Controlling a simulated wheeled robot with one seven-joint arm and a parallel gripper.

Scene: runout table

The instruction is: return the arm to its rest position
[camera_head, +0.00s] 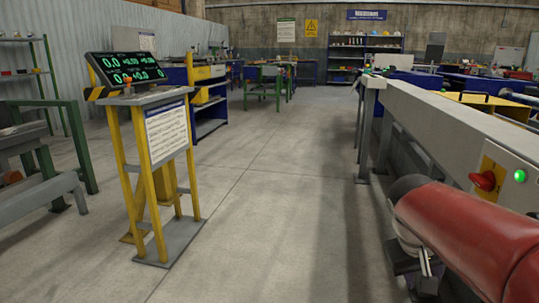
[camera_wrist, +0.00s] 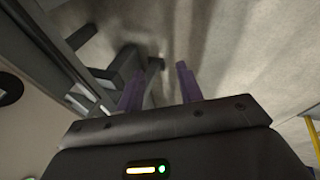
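My gripper (camera_wrist: 160,72) shows in the wrist view with two purple fingers apart and nothing between them. The fingers point toward the bare grey floor, with dark metal legs or framing close on the left. In the head view my red arm (camera_head: 465,235) reaches in from the lower right, beside the runout table (camera_head: 440,115). Its end hangs low near the table's front side, and the fingers are hard to make out there.
A red knob (camera_head: 483,180) and a green light sit on the table's panel close above my arm. A yellow-legged stand (camera_head: 168,150) with a digital display (camera_head: 125,68) is on the left. The floor aisle (camera_head: 270,190) between is clear. Shelves (camera_head: 364,55) stand far back.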

